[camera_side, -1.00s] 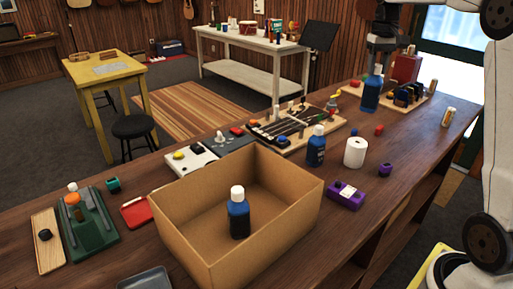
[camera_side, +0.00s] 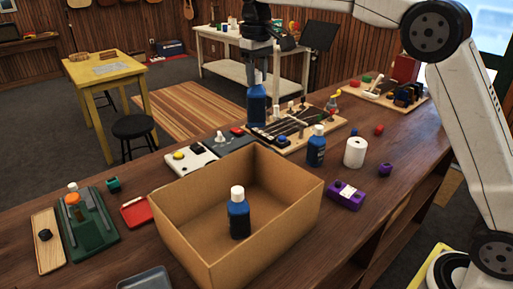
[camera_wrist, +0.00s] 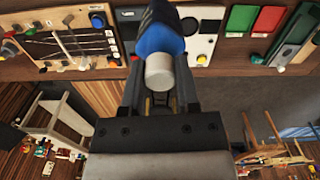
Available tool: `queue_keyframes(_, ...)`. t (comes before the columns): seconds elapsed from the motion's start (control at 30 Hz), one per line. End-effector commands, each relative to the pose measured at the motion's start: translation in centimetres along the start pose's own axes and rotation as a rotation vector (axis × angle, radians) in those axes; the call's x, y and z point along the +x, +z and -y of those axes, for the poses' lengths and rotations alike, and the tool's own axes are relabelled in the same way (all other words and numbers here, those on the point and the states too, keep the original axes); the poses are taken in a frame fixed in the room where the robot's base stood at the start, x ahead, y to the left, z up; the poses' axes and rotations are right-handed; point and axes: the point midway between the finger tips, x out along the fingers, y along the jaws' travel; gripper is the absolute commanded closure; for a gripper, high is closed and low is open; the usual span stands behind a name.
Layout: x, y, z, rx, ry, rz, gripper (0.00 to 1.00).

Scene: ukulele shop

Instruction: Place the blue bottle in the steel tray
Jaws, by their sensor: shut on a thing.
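My gripper (camera_side: 258,77) is shut on a blue bottle (camera_side: 257,107) and holds it upright, above the far side of the bench in the side view. In the wrist view the bottle's blue body (camera_wrist: 160,32) and white cap (camera_wrist: 159,72) show between the fingers. A second blue bottle (camera_side: 238,219) with a white cap stands inside the cardboard box, and a third (camera_side: 316,151) stands on the bench right of it. A grey metal tray (camera_side: 147,280), likely the steel tray, is partly cut off at the bottom edge; its visible part looks empty.
The tall cardboard box (camera_side: 188,247) stands between my gripper and the grey tray. A pedal board (camera_side: 290,130), white roll (camera_side: 355,152), purple block (camera_side: 346,194), red tray (camera_side: 136,212) and green rack (camera_side: 90,225) are on the bench.

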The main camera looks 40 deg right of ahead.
Motion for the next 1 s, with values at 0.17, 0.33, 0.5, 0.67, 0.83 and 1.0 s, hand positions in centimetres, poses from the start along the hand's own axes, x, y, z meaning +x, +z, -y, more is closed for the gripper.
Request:
queue_keyframes(0.17, 0.0, -0.7, 6.7, -0.115, -0.001, -0.002, 1.0)
queue_keyframes(0.33, 0.1, -0.6, 12.8, -0.219, -0.001, -0.002, 1.0)
queue_keyframes(0.5, 0.2, 0.3, 19.1, -0.323, -0.002, -0.003, 1.0)
queue_keyframes(0.67, 0.3, 1.9, 24.8, -0.42, -0.003, -0.002, 1.0)
queue_keyframes(0.83, 0.5, 4.1, 30.6, -0.522, -0.004, -0.003, 1.0)
queue_keyframes(1.0, 0.6, 6.3, 34.8, -0.597, -0.004, -0.003, 1.0)
